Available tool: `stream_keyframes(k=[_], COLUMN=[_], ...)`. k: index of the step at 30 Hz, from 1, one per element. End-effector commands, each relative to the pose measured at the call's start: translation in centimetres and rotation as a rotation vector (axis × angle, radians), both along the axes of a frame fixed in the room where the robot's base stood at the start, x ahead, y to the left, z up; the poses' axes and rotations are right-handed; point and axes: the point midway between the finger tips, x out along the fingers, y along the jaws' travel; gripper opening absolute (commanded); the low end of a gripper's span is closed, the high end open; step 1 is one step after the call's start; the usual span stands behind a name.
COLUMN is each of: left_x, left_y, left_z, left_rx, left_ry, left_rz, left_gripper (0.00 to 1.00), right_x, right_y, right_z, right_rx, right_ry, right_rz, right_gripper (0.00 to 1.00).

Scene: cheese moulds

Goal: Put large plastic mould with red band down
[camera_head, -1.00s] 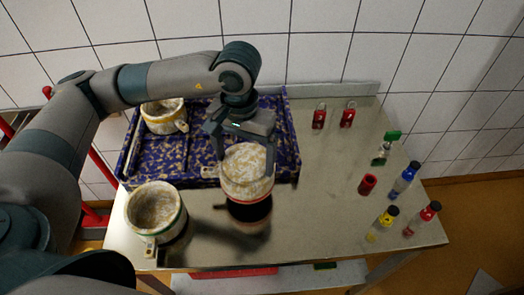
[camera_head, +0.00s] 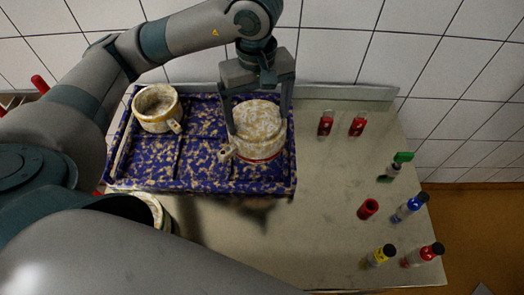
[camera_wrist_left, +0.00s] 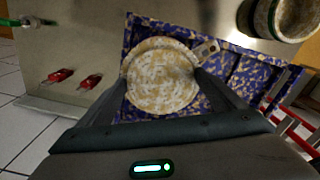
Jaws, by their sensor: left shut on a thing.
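The large mottled cream mould with a red band (camera_head: 258,128) is upright over the right part of the blue speckled tray (camera_head: 200,187). My left gripper (camera_head: 259,122) is shut on it, one finger on each side. Its handle points left toward the viewer. The left wrist view shows the mould's round top (camera_wrist_left: 160,82) between the fingers of my left gripper (camera_wrist_left: 160,74), with tray around it. I cannot tell whether its base touches the tray. My right gripper is not in view.
A yellow-banded mould (camera_head: 157,105) stands in the tray's left part. Another mould (camera_head: 153,208) on the table is mostly hidden by my arm.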

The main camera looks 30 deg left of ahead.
Motion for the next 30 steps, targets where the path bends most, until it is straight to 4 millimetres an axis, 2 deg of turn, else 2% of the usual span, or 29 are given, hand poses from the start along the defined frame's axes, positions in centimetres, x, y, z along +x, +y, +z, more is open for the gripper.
stream_keyframes(k=[3,7,14,19,24,30], left_x=[0.0,0.0,0.0,-0.1,-0.1,0.0], left_y=[0.0,0.0,0.0,0.0,0.0,0.0], left_z=[0.0,0.0,-0.9,-2.7,-4.7,-5.8], left_rx=[0.000,0.000,0.000,0.000,0.000,0.000], left_ry=[0.000,0.000,0.003,0.004,0.004,0.001], left_rz=[0.000,-0.001,-0.001,0.000,-0.001,-0.001], left_gripper=[0.40,0.40,0.40,0.40,0.40,0.40], right_x=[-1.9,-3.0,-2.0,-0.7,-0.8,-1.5], right_y=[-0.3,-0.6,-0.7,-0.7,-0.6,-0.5], right_z=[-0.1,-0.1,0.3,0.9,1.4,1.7], right_rx=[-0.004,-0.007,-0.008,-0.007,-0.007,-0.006], right_ry=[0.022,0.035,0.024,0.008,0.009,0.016], right_rz=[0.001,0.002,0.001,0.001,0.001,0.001], right_gripper=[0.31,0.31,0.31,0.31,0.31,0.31])
